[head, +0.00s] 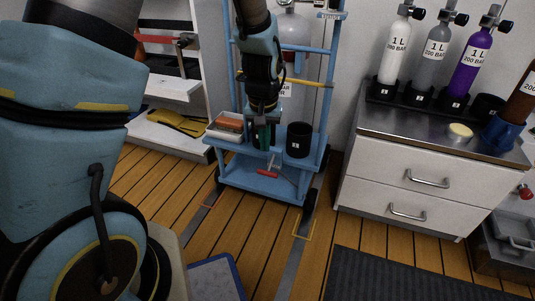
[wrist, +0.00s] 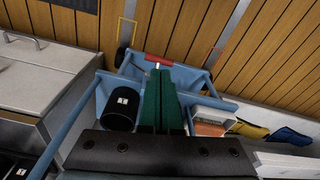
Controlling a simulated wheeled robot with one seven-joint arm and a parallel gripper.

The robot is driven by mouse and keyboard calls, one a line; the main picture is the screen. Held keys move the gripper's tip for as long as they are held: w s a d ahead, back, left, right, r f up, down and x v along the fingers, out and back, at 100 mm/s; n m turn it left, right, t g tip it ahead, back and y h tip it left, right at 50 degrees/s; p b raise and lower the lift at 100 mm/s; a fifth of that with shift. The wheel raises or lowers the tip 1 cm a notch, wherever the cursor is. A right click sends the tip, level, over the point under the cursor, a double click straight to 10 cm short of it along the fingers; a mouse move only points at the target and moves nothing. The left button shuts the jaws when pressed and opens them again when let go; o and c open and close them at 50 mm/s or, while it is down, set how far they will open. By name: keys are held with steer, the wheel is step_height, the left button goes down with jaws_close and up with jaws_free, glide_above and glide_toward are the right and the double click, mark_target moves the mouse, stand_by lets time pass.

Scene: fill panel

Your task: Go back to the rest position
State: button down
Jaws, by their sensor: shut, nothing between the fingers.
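My gripper (head: 265,136) points down over the blue cart (head: 240,178) in the head view. In the wrist view its green fingers (wrist: 160,100) lie close together, shut, with nothing seen between them. A black cup-like holder (head: 299,140) stands on the cart to the right of the gripper; it also shows in the wrist view (wrist: 120,109). A white box with orange contents (head: 229,126) sits on the cart to the left. A red handle (head: 268,172) shows low at the front of the cart, below the fingertips.
A white drawer cabinet (head: 420,180) with a steel top stands at the right, bearing white, grey and purple bottles (head: 470,62). White shelves (head: 165,135) stand at the left. A dark mat (head: 420,277) lies at the lower right. Wooden floor in front of the cart is mostly clear.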

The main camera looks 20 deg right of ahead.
steer(key=shift+s+r, duration=0.1)
steer(key=shift+r, duration=0.8)
steer(key=a+r+n, duration=0.3)
steer(key=a+r, duration=0.2)
steer(key=a, duration=0.9)
steer(key=a+r+n, duration=0.2)
steer(key=a+r, duration=0.2)
steer(key=a, duration=1)
step_height(320, 180, up, 35)
steer(key=s+p, duration=0.1)
steer(key=p, duration=3.4)
steer(key=shift+a+r+t, duration=0.2)
steer(key=shift+a+t, duration=0.1)
steer(key=shift+d, duration=0.1)
